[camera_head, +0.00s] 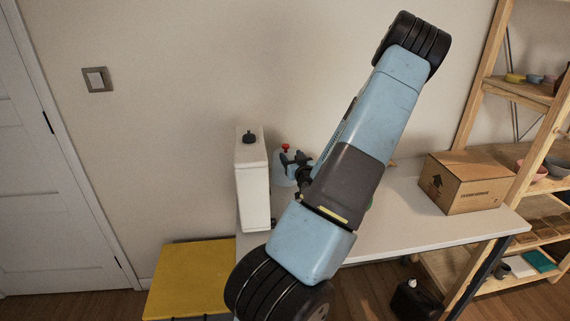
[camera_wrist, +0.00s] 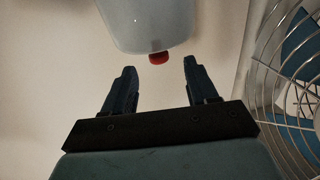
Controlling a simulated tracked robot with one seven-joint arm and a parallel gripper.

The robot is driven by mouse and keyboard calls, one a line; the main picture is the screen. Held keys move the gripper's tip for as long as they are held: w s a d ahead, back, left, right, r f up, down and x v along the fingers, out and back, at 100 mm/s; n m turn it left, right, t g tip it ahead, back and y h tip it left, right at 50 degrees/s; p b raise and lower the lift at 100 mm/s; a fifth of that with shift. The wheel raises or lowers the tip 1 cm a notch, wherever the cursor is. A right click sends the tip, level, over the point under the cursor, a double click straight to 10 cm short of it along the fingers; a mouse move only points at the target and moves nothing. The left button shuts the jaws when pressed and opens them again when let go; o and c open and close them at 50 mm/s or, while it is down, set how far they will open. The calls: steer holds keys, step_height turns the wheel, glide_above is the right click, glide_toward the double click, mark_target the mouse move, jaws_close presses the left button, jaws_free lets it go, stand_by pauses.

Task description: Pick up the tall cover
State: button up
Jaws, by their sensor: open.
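A pale bluish, rounded vessel with a red knob, which looks like the tall cover (camera_head: 283,178), stands on the white table behind my arm. In the wrist view the cover (camera_wrist: 150,22) is at the top, with its red knob at its lower end in the picture, just beyond the fingertips. My gripper (camera_wrist: 160,65) is open and empty, its two dark fingers apart with the knob lined up between them. In the head view my gripper (camera_head: 292,160) is close beside the cover, and my arm hides part of the area to its right.
A tall white container (camera_head: 252,185) with a black knob stands just left of the cover. A wire-caged fan (camera_wrist: 290,85) is close on the right in the wrist view. A cardboard box (camera_head: 465,183) sits at the table's right. A wooden shelf (camera_head: 475,85) stands beyond.

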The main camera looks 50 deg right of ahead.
mark_target(287, 148)
steer(key=shift+r+x, duration=0.15)
steer(key=shift+x, duration=1.75)
steer(key=shift+r+x, duration=0.1)
steer(key=shift+x, duration=1.8)
jaws_close()
